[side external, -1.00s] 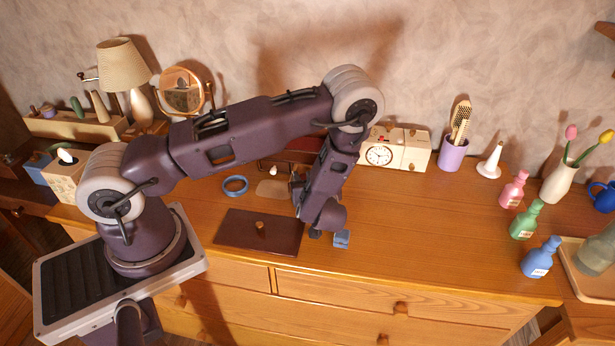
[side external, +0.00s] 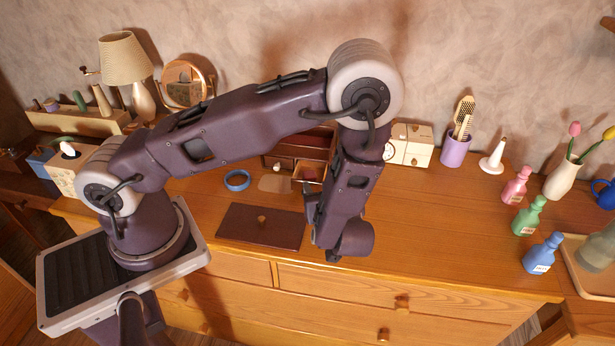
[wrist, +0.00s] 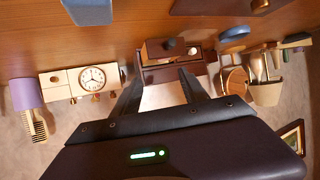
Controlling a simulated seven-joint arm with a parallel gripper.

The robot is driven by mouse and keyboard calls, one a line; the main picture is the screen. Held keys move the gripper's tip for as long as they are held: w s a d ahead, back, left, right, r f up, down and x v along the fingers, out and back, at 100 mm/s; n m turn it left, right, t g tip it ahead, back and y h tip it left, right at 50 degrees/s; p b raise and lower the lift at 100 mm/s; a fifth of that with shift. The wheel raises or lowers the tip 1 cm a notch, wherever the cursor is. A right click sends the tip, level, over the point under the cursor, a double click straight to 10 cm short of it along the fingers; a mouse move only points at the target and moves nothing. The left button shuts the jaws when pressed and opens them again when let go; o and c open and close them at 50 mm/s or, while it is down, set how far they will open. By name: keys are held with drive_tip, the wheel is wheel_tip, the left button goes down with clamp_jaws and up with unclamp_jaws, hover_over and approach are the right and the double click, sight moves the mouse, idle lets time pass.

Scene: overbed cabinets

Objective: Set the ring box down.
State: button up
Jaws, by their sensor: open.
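The ring box looks like the small blue-grey block (wrist: 88,10) at the upper left edge of the wrist view, partly cut off by the frame. It rests on the wooden top, off to one side of my fingers and apart from them. In the side view I cannot see it; my forearm and hand seem to cover it. My gripper (wrist: 158,84) is open, with nothing between its two fingers.
A brown board with a knob (side external: 250,229) lies left of my gripper. A clock (wrist: 92,79) and purple cup (side external: 455,151) stand at the back; bottles (side external: 541,254) stand right.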

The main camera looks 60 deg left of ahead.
drive_tip(key=w+d+r+m+t+h, duration=0.2)
drive_tip(key=w+d+r+h, duration=0.5)
drive_tip(key=d+r+h, duration=0.3)
drive_tip(key=s+d+r+m+h, duration=0.2)
drive_tip(key=s+r+m, duration=0.1)
drive_tip(key=r, duration=0.3)
drive_tip(key=s+d+r+m+h, duration=0.2)
drive_tip(key=s+d+r, duration=0.1)
drive_tip(key=r, duration=0.4)
drive_tip(key=s+a+r+m+y, duration=0.1)
drive_tip(key=s+a+m, duration=0.2)
drive_tip(key=s, duration=0.7)
drive_tip(key=s+a+r+m+g+y, duration=0.1)
drive_tip(key=s+a+m, duration=0.2)
drive_tip(key=s+a, duration=0.3)
drive_tip(key=s, duration=0.5)
drive_tip(key=shift+s+a+r+m, duration=0.3)
drive_tip(key=shift+a+r, duration=0.05)
